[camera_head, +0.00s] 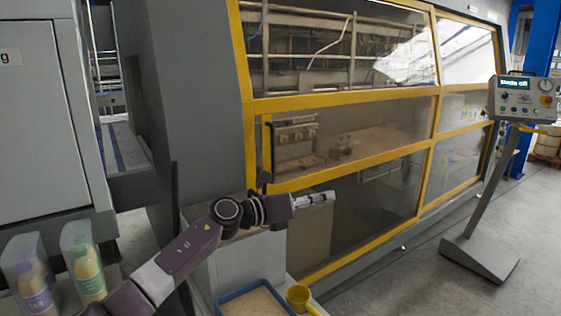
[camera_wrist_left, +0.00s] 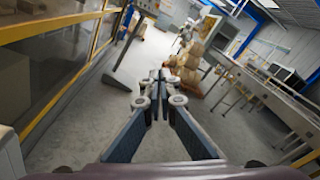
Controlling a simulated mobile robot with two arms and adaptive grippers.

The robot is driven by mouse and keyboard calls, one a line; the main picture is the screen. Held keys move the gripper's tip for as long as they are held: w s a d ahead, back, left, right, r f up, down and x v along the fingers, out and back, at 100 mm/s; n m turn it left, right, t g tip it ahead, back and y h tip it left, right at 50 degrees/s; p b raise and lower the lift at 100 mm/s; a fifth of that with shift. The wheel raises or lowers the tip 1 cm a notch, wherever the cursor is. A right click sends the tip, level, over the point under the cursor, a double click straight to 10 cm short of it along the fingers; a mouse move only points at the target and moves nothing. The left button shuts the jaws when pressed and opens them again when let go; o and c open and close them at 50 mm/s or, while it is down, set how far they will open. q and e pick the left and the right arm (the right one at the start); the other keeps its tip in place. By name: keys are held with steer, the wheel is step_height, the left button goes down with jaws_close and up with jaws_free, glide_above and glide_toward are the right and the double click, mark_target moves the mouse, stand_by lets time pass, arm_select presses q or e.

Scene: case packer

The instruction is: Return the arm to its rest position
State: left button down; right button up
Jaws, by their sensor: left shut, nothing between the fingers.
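My left arm comes in from the lower left of the head view, and my left gripper (camera_head: 328,197) points to the right, in front of the yellow-framed machine doors. In the left wrist view the fingers of my left gripper (camera_wrist_left: 159,88) come together at their tips, with nothing between them. The gripper is in free air, above the floor and apart from the machine. My right gripper is in neither view.
The case packer with yellow-framed clear doors (camera_head: 345,97) fills the middle. A control panel on a stand (camera_head: 522,98) is at right. A blue-rimmed tray (camera_head: 225,298), a yellow scoop (camera_head: 300,297) and two bottles (camera_head: 88,275) are low in view.

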arm_select(q)
steer(key=s+a+f+n+t+y, duration=0.2)
steer(key=s+a+f+n+y, duration=0.2)
steer(key=a+f+n, duration=0.3)
steer(key=s+a+f+n+t+y, duration=0.2)
steer(key=s+a+f+n+y, duration=0.3)
steer(key=n, duration=1)
steer(key=s+a+f+n+t+y, duration=0.2)
steer(key=s+a+f+n+y, duration=0.3)
steer(key=a+f+n, duration=0.6)
steer(key=shift+s+a+f+y, duration=0.15)
steer(key=shift+f+y, duration=0.15)
steer(key=shift+f, duration=0.5)
steer(key=s+a+f+n+g, duration=0.3)
steer(key=s+f+g, duration=0.1)
steer(key=s, duration=0.7)
steer(key=s+a+f+n+g, duration=0.25)
steer(key=s+f, duration=0.25)
steer(key=s, duration=0.7)
steer(key=s+a+f+n+g, duration=0.2)
steer(key=s+a+f+g, duration=0.15)
steer(key=s, duration=0.75)
step_height(320, 180, down, 25)
steer(key=d+g, duration=0.1)
steer(key=g, duration=0.1)
steer(key=s+a+f+g, duration=0.1)
steer(key=s+a+f, duration=0.2)
steer(key=s+f, duration=1.5)
steer(key=shift+s+y, duration=0.25)
steer(key=shift+y, duration=0.15)
